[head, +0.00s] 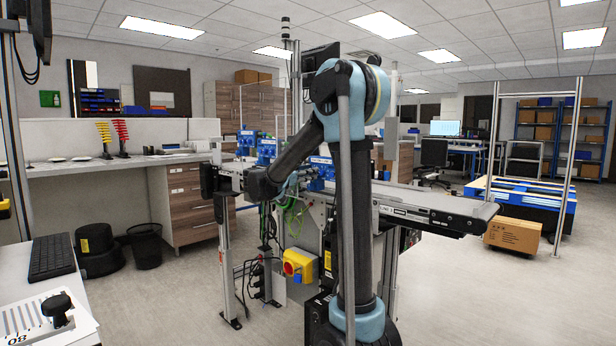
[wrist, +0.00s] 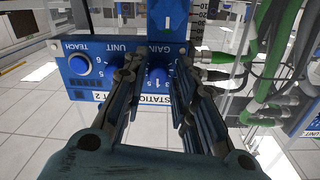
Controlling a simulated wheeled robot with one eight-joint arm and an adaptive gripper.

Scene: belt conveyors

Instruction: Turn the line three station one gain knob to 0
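In the wrist view, a blue station panel (wrist: 108,78) appears upside down, with the words TEACH, UNIT and GAIN. A blue gain knob (wrist: 158,76) sits under the word GAIN, with a few scale digits around it. My gripper (wrist: 157,68) is open, its two dark fingers on either side of the gain knob; I cannot tell whether they touch it. The fingers hide part of the panel and its lower label. In the head view, my arm reaches toward a blue station box (head: 320,168) at the conveyor; my fingertips are not clear there.
A round blue TEACH button (wrist: 80,65) is left of the gripper. Green and grey cables (wrist: 265,50) with metal connectors run close on the right. In the head view, a conveyor (head: 440,206) extends right, and a yellow box with a red knob (head: 298,265) is below.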

